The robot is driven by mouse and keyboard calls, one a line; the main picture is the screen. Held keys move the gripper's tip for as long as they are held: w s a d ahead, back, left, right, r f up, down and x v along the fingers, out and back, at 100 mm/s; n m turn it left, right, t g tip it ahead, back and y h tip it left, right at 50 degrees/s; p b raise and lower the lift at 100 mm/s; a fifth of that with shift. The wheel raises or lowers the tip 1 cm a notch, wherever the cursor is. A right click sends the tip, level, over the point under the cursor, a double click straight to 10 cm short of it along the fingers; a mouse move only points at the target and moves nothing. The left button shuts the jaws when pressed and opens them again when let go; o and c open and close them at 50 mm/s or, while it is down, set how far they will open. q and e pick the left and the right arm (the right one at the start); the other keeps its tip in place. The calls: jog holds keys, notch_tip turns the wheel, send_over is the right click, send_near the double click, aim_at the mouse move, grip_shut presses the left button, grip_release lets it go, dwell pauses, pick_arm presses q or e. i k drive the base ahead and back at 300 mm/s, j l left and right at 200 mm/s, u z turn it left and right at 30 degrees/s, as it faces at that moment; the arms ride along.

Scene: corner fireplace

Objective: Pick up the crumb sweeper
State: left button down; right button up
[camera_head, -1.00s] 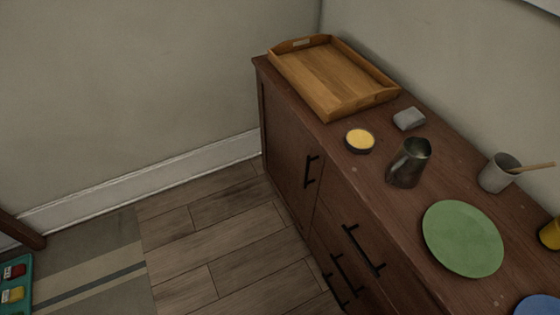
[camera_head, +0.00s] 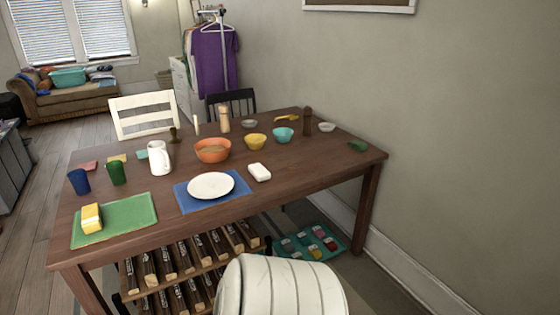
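I cannot tell for sure which thing is the crumb sweeper. Small candidates lie on the wooden dining table (camera_head: 310,178). A white rounded block (camera_head: 259,172) lies just right of the blue placemat (camera_head: 186,203). A yellow piece with a narrow end (camera_head: 287,118) lies near the back edge. A yellow block with a pale side (camera_head: 91,217) lies on the green placemat (camera_head: 140,214). Neither of my grippers is in view.
A white rounded, slatted thing (camera_head: 280,287), perhaps a chair back, stands before the table. A bottle rack (camera_head: 190,270) is under it. Bowls, including an orange one (camera_head: 212,151), a white pitcher (camera_head: 159,158) and cups crowd the top. Floor is open at left (camera_head: 38,195).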

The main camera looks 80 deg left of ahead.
aim_at(258, 170)
jog(key=u, duration=2.85)
jog(key=i+z, duration=0.35)
jog(key=i, duration=0.3)
jog(key=i+j+z, duration=0.35)
jog(key=i, duration=0.3)
jog(key=l, duration=0.1)
